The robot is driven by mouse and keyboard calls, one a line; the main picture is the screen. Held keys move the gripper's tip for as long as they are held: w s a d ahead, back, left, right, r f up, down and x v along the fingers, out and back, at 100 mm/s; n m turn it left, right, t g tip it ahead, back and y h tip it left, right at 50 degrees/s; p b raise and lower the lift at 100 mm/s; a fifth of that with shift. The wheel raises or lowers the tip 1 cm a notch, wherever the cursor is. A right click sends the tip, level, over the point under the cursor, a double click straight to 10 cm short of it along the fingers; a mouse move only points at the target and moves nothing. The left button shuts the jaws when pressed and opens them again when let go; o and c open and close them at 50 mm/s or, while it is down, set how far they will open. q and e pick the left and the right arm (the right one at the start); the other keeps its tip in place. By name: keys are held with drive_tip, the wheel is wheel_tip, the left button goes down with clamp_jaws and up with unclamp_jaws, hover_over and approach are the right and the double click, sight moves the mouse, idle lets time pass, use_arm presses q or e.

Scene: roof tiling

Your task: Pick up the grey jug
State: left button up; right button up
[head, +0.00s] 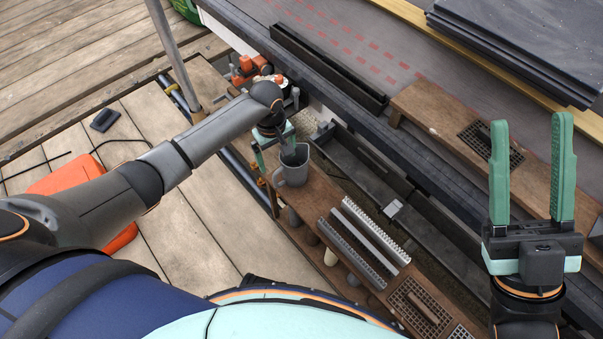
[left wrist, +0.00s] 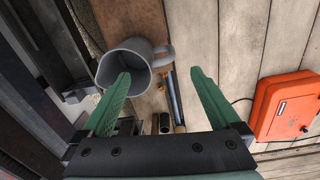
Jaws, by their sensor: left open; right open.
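The grey jug (head: 292,172) stands on a narrow wooden plank, with its handle toward the lower left in the head view. In the left wrist view the jug (left wrist: 126,62) lies ahead of the gripper, its open mouth facing the camera and its handle to the right. My left gripper (head: 272,160) is open and close to the jug; one finger overlaps the jug's rim in the wrist view (left wrist: 160,82). I cannot tell whether it touches. Nothing is between the fingers except part of the handle side in view. My right gripper (head: 532,130) is open, empty and raised at the right.
Dark slates (head: 530,40) are stacked at the upper right. An orange case (left wrist: 287,104) sits on the deck.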

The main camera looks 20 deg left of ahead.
sight(279, 169)
use_arm(q)
wheel_tip(279, 169, down, 7)
drive_tip(key=b, duration=0.3)
drive_tip(key=shift+d, duration=0.1)
wheel_tip(279, 169, down, 5)
drive_tip(key=b, duration=0.4)
drive_tip(key=shift+s+d+f, duration=0.1)
drive_tip(key=shift+d+f, duration=0.05)
use_arm(e)
wheel_tip(279, 169, down, 8)
drive_tip(key=shift+w+a+m, duration=0.15)
drive_tip(key=shift+a+m, duration=0.25)
use_arm(q)
drive_tip(key=shift+c, duration=0.3)
clamp_jaws()
use_arm(e)
drive_tip(key=shift+r, duration=0.1)
